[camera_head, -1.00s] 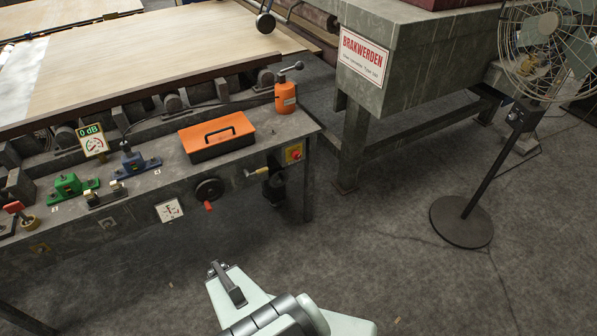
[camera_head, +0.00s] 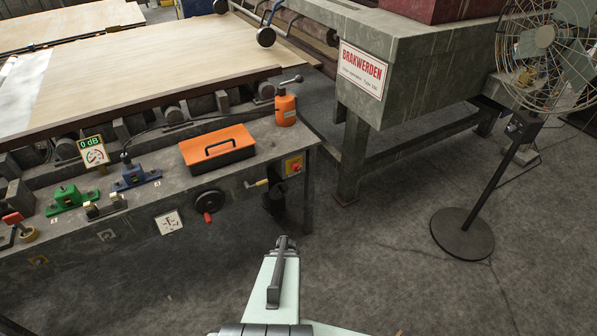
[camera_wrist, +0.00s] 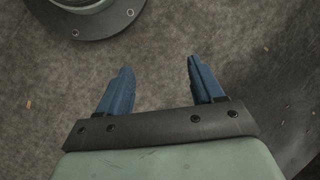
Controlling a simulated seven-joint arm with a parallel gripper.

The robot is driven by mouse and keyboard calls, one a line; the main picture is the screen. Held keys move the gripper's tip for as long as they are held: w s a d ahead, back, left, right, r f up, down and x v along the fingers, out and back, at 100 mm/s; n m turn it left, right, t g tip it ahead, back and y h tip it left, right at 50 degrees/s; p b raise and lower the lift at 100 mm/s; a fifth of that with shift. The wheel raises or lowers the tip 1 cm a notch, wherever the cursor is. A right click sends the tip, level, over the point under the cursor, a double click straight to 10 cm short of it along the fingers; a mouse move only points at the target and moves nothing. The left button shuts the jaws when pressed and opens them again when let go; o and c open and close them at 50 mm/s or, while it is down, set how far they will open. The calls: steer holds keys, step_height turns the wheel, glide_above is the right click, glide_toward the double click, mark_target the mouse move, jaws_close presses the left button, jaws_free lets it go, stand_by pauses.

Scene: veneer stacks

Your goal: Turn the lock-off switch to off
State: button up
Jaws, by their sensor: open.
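A red rotary knob on a yellow plate, which looks like the lock-off switch (camera_head: 293,166), sits on the bench's front face near its right end in the head view. Its exact turn position is too small to tell. My gripper (camera_wrist: 160,64) shows in the wrist view with its two blue fingers apart and nothing between them, above the grey floor. In the head view my pale green arm rises from the bottom edge, below and apart from the switch; the fingers cannot be made out there. The switch is not in the wrist view.
An orange toolbox (camera_head: 217,149) and an orange jack (camera_head: 286,108) stand on the bench. A fan (camera_head: 463,230) stands at right. Floor before the bench is open.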

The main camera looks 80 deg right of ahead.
steer(key=s+d+r+m+t+h, duration=0.25)
steer(key=d+m+t, duration=0.3)
steer(key=d, duration=0.65)
steer(key=m+t+h, duration=0.6)
steer(key=m+h, duration=0.9)
steer(key=m, duration=1.1)
glide_toward(298, 169)
steer(key=shift+g, duration=0.25)
steer(key=x, duration=0.9)
steer(key=shift+w+r, duration=0.25)
steer(key=shift+r, duration=0.05)
steer(key=c, duration=1.1)
